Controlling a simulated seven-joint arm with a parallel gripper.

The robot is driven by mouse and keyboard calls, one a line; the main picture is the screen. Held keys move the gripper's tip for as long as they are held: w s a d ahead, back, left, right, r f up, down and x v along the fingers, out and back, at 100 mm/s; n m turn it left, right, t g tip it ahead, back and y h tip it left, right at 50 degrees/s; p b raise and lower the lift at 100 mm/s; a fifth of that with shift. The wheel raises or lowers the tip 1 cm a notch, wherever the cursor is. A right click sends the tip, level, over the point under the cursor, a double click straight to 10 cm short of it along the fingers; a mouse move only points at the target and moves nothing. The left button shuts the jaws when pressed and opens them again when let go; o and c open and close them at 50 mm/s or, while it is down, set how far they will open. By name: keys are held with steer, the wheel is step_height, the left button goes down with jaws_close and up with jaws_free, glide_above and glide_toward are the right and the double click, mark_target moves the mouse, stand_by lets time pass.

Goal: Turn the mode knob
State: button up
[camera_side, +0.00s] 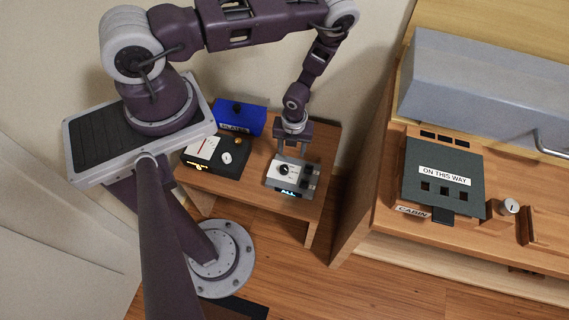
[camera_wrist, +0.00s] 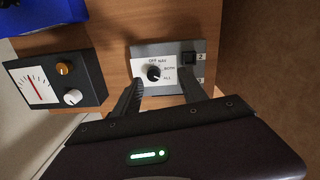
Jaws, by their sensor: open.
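The mode knob (camera_wrist: 154,73) is a round black knob with a white pointer mark on a white label. The label reads OFF, NAV, BOTH and ALL around it. It sits on a small grey panel (camera_wrist: 145,50) on the wooden table. In the side view the knob (camera_side: 284,170) is on the panel's left half, and a lit display (camera_side: 289,193) on the front edge seems to read ALL. My gripper (camera_wrist: 160,88) is open, with its fingers apart at the near side of the knob. In the side view my gripper (camera_side: 291,154) is right above the panel's back part.
Left of the panel is a black meter box (camera_wrist: 60,82) with an orange and a white knob. A blue box (camera_side: 238,117) stands behind. Black switches (camera_wrist: 189,58) are on the panel's right. A wooden cabinet (camera_side: 400,205) stands farther right.

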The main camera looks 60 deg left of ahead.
mark_target(284, 167)
steer(key=s+f, duration=0.1)
steer(key=s+f+m, duration=0.1)
steer(key=f, duration=0.1)
steer(key=shift+s+d, duration=0.1)
steer(key=shift+s, duration=0.15)
step_height(284, 167, down, 6)
steer(key=shift+f, duration=0.1)
jaws_close()
